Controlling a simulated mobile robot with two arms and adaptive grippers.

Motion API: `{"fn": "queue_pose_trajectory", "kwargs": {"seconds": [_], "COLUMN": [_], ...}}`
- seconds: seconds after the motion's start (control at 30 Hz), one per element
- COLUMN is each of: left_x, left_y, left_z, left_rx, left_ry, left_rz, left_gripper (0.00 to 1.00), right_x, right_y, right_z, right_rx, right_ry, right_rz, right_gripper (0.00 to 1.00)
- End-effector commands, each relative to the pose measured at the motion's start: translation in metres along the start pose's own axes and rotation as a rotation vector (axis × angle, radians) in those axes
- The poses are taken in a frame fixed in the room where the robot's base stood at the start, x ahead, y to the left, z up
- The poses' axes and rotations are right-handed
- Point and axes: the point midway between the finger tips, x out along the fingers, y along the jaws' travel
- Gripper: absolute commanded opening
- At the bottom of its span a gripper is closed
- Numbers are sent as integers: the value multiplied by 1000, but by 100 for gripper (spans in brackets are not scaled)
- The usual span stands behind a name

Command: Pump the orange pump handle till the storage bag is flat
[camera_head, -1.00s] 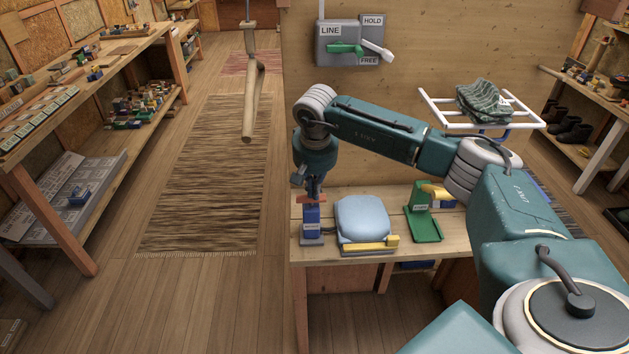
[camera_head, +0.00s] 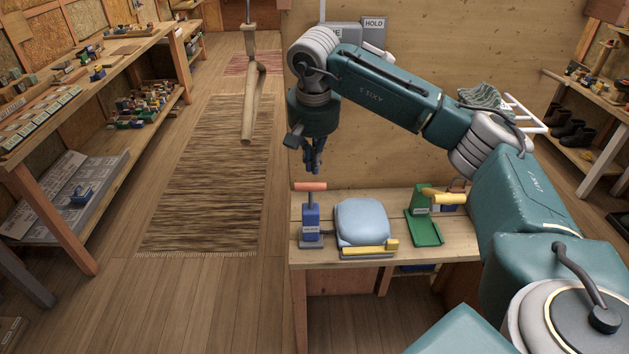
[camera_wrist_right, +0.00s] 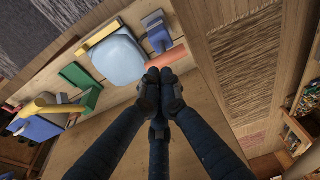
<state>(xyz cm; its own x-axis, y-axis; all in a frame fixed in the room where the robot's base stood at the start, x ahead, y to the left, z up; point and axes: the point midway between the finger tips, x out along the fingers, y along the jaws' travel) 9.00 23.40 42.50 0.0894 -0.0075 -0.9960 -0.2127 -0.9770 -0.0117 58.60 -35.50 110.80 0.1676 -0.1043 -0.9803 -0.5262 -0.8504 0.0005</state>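The orange pump handle (camera_head: 310,186) stands raised on its shaft above the blue pump (camera_head: 311,222) at the bench's left end. The light blue storage bag (camera_head: 361,220) lies right of the pump and looks puffed up and rounded. My right gripper (camera_head: 314,171) points down just above the handle, apart from it and empty. In the right wrist view its fingertips (camera_wrist_right: 158,76) are drawn together, with the orange handle (camera_wrist_right: 167,57) just beyond them. The bag (camera_wrist_right: 119,60) and pump (camera_wrist_right: 157,34) also show there. My left gripper is not in view.
A yellow bar (camera_head: 365,250) lies along the bag's front edge on the wooden bench (camera_head: 460,247). A green stand (camera_head: 423,228) with a yellow part is to the right. A wooden hook (camera_head: 249,100) hangs at the left. The wall rises behind the bench.

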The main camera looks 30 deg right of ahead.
Motion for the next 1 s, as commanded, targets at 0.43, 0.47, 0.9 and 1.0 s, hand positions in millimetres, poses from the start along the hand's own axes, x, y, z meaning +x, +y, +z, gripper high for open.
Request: {"fn": "queue_pose_trajectory", "kwargs": {"seconds": [0.43,0.47,0.9,1.0], "left_x": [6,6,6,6], "left_y": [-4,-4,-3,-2], "left_z": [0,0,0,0], "left_rx": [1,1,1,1], "left_ry": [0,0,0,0], "left_rz": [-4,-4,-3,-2], "left_gripper": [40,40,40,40], "right_x": [-22,-22,-21,-21], "right_y": [0,0,0,0], "right_z": [0,0,0,0], "right_rx": [1,1,1,1], "right_ry": [-1,-1,0,0], "right_rz": [1,1,1,1], "right_gripper": [0,0,0,0]}}
